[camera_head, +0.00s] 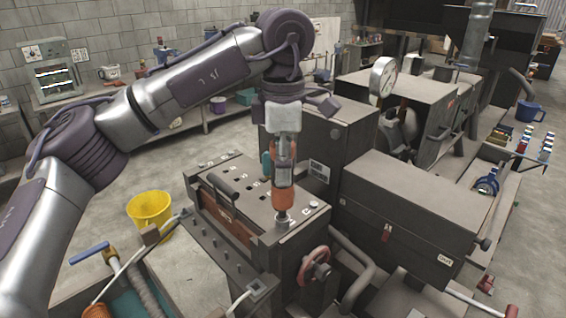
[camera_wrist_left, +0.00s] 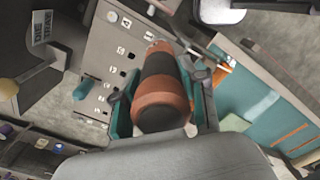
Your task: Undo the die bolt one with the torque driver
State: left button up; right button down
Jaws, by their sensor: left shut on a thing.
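My left gripper (camera_head: 283,150) is shut on the torque driver (camera_head: 285,171), which has orange ends and a grey middle. The driver is upright, with its dark tip pointing down at the near right corner of the die plate (camera_head: 238,192). A round metal bolt head (camera_head: 282,223) sits there at the tip. I cannot tell whether the tip is fully seated on it. In the left wrist view the driver (camera_wrist_left: 162,85) shows between my teal finger pads, and its lower end is hidden. My right gripper is not in view.
A red handwheel (camera_head: 314,265) is on the machine's front right. Large grey housings (camera_head: 410,205) stand close on the right, with a dial gauge (camera_head: 383,78) behind. A yellow bucket (camera_head: 150,210) is on the floor at left. A teal-lined tray (camera_head: 150,295) lies at lower left.

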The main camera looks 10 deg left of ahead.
pick_arm(q)
jog(key=shift+f, duration=0.3)
jog(key=shift+s, duration=0.1)
dwell(0.7)
jog(key=shift+r, duration=0.1)
dwell(0.5)
